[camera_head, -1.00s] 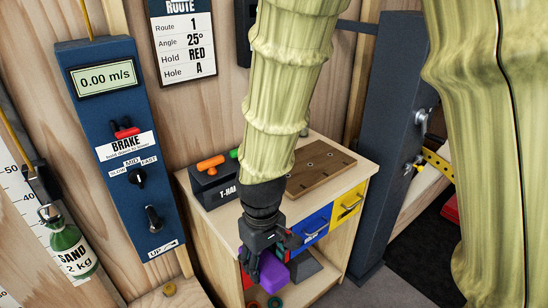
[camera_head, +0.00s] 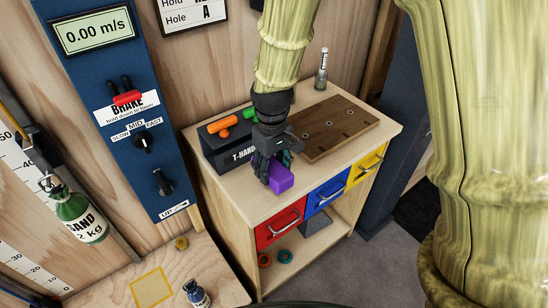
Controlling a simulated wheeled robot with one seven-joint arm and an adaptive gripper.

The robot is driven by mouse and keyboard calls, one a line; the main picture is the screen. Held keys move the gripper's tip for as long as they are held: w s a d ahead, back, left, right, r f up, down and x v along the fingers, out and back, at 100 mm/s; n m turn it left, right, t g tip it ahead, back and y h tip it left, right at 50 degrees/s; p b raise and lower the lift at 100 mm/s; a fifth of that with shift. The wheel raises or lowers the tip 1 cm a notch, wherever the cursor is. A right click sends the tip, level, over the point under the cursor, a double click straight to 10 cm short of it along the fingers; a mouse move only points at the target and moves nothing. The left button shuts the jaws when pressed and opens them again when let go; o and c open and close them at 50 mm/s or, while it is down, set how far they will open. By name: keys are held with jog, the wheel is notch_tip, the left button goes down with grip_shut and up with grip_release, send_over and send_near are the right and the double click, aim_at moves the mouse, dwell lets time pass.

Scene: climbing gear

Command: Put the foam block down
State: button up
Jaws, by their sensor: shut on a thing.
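The foam block (camera_head: 280,178) is purple and box-shaped. My gripper (camera_head: 269,170) is shut on it, with dark fingers covering its left part. The block is over the front part of the wooden cabinet top (camera_head: 246,204), in front of the dark T-handle box. I cannot tell whether its underside touches the cabinet top or hangs just above it.
The T-handle box (camera_head: 226,150) with orange and green handles stands behind my gripper. A brown board (camera_head: 331,130) with holes lies to the right, and a small bottle (camera_head: 322,68) stands at the back. Red, blue and yellow drawers (camera_head: 327,194) face front. The front left of the top is bare.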

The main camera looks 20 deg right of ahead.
aim_at(273, 163)
jog(key=w, duration=0.1)
jog(key=w+d, duration=0.1)
jog(key=w, duration=0.1)
jog(key=w+p, duration=0.1)
jog(key=w, duration=0.1)
jog(key=shift+w+d+f, duration=0.2)
jog(key=shift+d+f, duration=0.1)
jog(key=shift+d, duration=0.1)
jog(key=shift+f+p, duration=0.4)
jog(key=shift+f, duration=1.35)
jog(key=shift+f, duration=0.1)
jog(key=o, duration=1)
